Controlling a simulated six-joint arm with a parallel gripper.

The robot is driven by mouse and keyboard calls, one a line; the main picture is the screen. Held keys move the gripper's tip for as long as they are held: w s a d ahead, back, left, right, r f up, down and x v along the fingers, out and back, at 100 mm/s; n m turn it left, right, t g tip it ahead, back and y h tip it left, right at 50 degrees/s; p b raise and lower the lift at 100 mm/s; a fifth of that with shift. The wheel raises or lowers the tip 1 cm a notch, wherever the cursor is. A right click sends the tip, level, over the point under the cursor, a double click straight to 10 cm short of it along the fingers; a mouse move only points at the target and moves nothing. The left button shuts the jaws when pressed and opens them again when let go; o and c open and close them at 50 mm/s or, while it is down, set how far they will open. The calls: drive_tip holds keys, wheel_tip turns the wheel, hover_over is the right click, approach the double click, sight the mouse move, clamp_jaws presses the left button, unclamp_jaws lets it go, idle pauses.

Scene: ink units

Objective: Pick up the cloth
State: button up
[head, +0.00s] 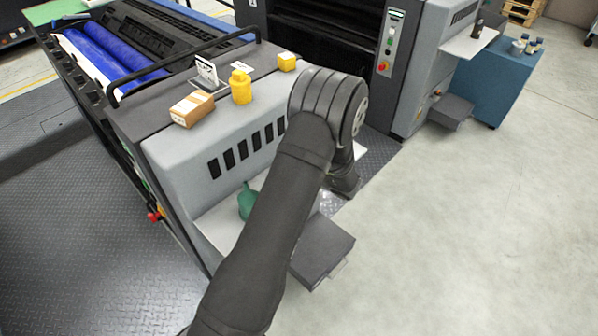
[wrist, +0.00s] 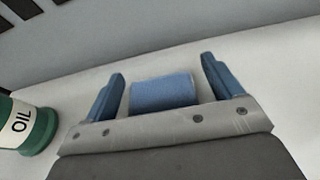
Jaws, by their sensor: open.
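The blue folded cloth (wrist: 162,92) lies on a pale shelf (wrist: 255,65) in the wrist view. My gripper (wrist: 162,82) is open, with one blue finger to the left of the cloth and the other to the right. The cloth sits between the fingers in the picture, with a gap on each side. Its near edge is hidden behind the gripper's grey body. I cannot tell how far above the shelf the fingers are. In the head view my arm hides the cloth and the gripper's fingertips.
A green oil container (wrist: 36,128) stands close to the left finger; it also shows in the head view (head: 246,201). The machine's vented side wall rises behind the shelf. A yellow bottle (head: 240,88) and a cardboard box (head: 192,109) stand on the machine's top.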

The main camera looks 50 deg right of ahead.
drive_tip(key=c, duration=1.1)
drive_tip(key=shift+o, duration=0.2)
